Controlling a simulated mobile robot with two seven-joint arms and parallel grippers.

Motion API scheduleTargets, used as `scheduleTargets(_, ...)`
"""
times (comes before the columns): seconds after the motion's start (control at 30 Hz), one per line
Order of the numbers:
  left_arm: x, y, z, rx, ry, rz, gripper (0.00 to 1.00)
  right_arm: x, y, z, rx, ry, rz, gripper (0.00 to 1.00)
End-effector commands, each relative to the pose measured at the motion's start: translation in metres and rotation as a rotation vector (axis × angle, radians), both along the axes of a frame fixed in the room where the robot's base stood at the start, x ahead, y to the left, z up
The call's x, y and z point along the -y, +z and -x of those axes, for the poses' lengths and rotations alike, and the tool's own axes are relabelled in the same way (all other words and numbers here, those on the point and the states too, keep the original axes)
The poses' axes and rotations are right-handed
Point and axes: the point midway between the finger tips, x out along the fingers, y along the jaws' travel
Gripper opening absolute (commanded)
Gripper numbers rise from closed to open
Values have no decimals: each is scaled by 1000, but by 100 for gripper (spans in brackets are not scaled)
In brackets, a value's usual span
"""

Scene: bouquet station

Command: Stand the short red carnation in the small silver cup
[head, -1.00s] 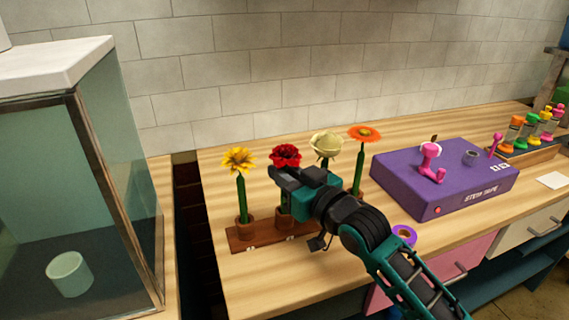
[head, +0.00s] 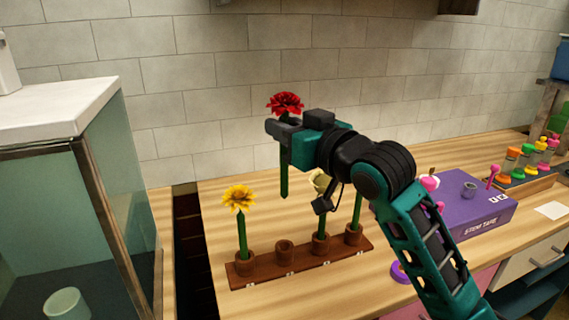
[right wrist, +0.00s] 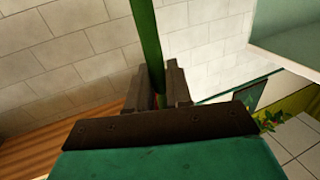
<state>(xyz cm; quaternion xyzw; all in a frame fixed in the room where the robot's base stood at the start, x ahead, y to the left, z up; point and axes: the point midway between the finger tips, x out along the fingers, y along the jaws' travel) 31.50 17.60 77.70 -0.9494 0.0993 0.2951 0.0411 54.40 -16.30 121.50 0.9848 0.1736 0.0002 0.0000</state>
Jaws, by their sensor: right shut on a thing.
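The red carnation (head: 285,102) is upright in the air, its green stem hanging below my right gripper (head: 280,130). That gripper is shut on the stem just under the flower head. In the right wrist view the green stem (right wrist: 148,45) runs between the two dark fingers (right wrist: 159,88); the flower head is not seen there. The stem's lower end is clear above the wooden rack (head: 300,270). My left gripper is not in view.
The rack holds a yellow flower (head: 239,199), a pale flower (head: 320,182) partly hidden by my gripper, and another stem (head: 357,210); one socket (head: 285,249) is empty. The purple box (head: 485,212) stands right. A glass cabinet (head: 110,190) with a pale cup (head: 66,303) is left.

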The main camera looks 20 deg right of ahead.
Motion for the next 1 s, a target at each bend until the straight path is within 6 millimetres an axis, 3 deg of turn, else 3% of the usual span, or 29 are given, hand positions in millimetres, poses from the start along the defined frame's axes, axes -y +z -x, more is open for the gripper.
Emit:
scheduleTargets(0.1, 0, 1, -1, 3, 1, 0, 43, 0, 20, 0, 4, -1, 1, 0)
scheduleTargets(1.0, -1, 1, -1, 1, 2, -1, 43, 0, 95, 0, 1, 0, 0, 0)
